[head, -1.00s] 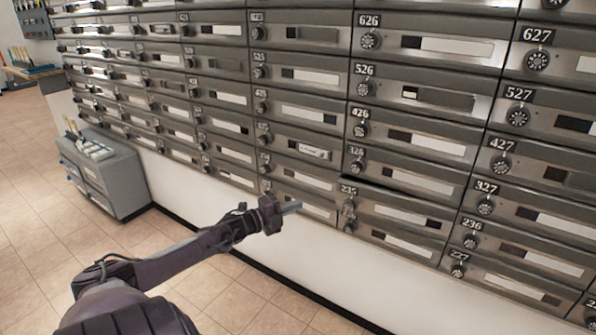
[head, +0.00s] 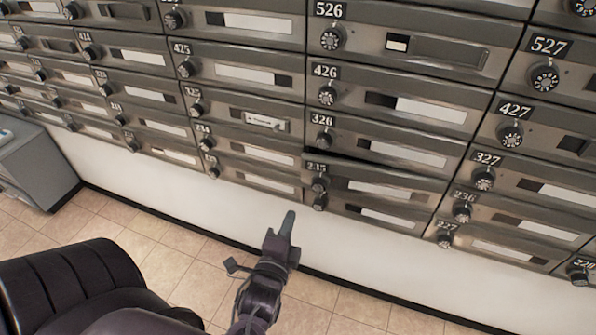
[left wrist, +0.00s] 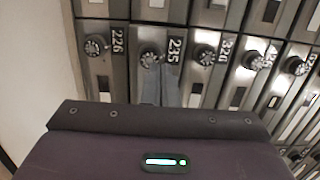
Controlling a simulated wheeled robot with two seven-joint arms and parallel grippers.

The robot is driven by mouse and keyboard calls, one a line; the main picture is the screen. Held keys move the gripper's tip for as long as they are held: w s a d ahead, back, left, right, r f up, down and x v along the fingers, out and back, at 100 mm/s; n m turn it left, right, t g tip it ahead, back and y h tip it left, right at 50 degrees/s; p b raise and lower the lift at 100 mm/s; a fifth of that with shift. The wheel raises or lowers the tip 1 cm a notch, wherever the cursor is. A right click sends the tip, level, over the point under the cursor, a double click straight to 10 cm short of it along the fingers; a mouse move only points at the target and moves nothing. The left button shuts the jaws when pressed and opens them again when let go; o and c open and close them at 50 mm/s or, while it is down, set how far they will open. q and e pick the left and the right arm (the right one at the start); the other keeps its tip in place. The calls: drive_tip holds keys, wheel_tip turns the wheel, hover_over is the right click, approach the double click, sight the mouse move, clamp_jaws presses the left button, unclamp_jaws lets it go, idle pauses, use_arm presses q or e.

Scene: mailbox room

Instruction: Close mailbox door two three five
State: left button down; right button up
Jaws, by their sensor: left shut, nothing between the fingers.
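Mailbox door 235 (head: 375,176) is in the lower middle of the head view, below door 326, with a round dial at its left. A dark gap runs along its top edge, so it looks slightly ajar. It also shows in the left wrist view (left wrist: 172,72), turned sideways. My left gripper (head: 287,222) is shut and empty, below and left of door 235 in the head view, with its fingers pointing up toward the mailbox row. It looks apart from the door in that view, but the distance is hard to judge. My right gripper is not in view.
Other mailbox doors, such as 326 (head: 400,152) and 327 (head: 550,195), surround it and look shut. A white wall (head: 240,205) is below the mailboxes. A grey cabinet (head: 35,170) stands at the far left. Tiled floor is open below.

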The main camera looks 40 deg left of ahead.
sight(307, 173)
use_arm(q)
drive_tip(key=b+x, duration=0.1)
drive_tip(key=x, duration=1.1)
drive_tip(key=shift+w+f, duration=0.1)
drive_tip(key=shift+w, duration=0.25)
drive_tip(key=shift+w+a, duration=0.1)
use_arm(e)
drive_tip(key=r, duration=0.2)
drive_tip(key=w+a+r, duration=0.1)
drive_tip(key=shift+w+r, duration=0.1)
